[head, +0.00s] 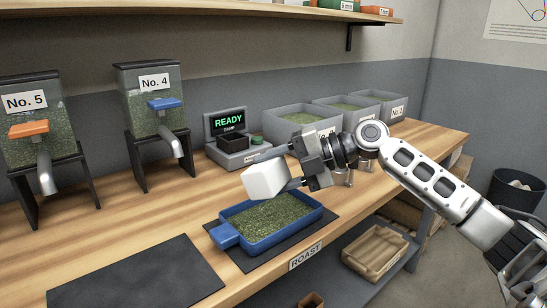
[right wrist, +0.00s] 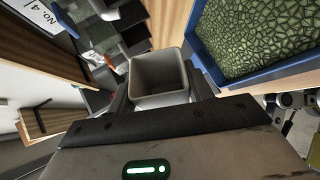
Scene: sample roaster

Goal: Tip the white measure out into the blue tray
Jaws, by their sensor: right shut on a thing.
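The white measure (head: 266,179) is held tilted in the air above the left part of the blue tray. My right gripper (head: 293,183) is shut on it, coming in from the right. In the right wrist view the measure (right wrist: 160,76) sits between the fingers with its open mouth showing; I see bare grey inner walls and no beans. The blue tray (head: 226,235) lies below on a dark mat and holds a layer of green beans. The tray's rim (right wrist: 208,62) shows at the upper right in the right wrist view. My left gripper is not in view.
Dispensers No. 5 (head: 36,120) and No. 4 (head: 150,105) stand at the left. A small READY scale (head: 238,150) is behind the measure. Grey bins (head: 300,128) of beans line the back right. An empty dark mat (head: 135,280) lies at front left.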

